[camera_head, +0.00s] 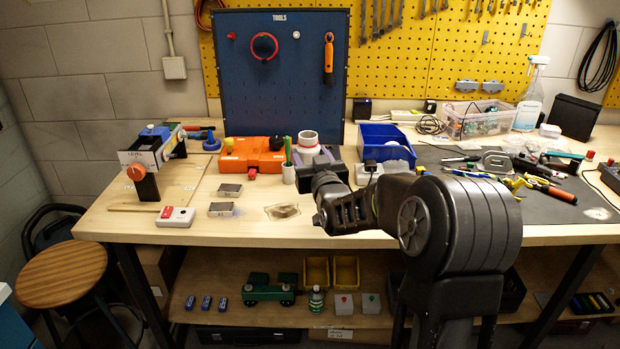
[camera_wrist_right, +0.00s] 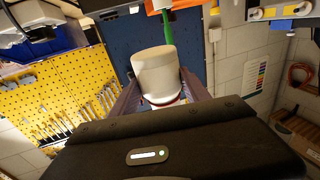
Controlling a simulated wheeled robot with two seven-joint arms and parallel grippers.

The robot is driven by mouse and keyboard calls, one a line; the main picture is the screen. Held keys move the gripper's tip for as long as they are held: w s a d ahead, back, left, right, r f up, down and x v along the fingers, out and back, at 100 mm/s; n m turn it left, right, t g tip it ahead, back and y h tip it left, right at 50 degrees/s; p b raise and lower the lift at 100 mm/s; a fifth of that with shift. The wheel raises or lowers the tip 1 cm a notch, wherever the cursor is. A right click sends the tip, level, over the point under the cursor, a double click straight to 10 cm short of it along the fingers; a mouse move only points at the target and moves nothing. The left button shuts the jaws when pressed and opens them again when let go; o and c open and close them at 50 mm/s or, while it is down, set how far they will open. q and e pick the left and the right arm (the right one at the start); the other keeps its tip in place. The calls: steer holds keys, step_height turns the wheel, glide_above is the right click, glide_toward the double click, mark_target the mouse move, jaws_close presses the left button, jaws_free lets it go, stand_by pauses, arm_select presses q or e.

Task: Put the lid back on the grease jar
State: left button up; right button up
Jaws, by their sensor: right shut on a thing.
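My right gripper (camera_head: 314,161) is shut around a white cylinder, which looks like the grease jar (camera_head: 308,139), near the middle of the bench. In the right wrist view the jar (camera_wrist_right: 157,74) sits between the two grey-purple fingers of the gripper (camera_wrist_right: 160,98). In the head view its upper end shows a pale rim around a darker centre. I cannot tell a separate lid from the jar. Whether the jar's base touches the bench is hidden. My left gripper is not in view.
An orange case (camera_head: 250,154) and a white cup (camera_head: 288,173) with a green tool stand left of the jar. A blue bin (camera_head: 383,137) stands to the right. Grey blocks (camera_head: 221,209) lie in front. The blue tool panel (camera_head: 280,95) rises behind.

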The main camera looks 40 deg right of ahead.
mark_target(310, 132)
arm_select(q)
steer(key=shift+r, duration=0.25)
arm_select(e)
step_height(310, 132, up, 6)
steer(key=shift+r, duration=0.25)
steer(key=o, duration=1.1)
steer(key=shift+c, duration=0.2)
jaws_close()
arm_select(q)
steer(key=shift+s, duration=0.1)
arm_select(e)
steer(key=shift+s+f, duration=0.1)
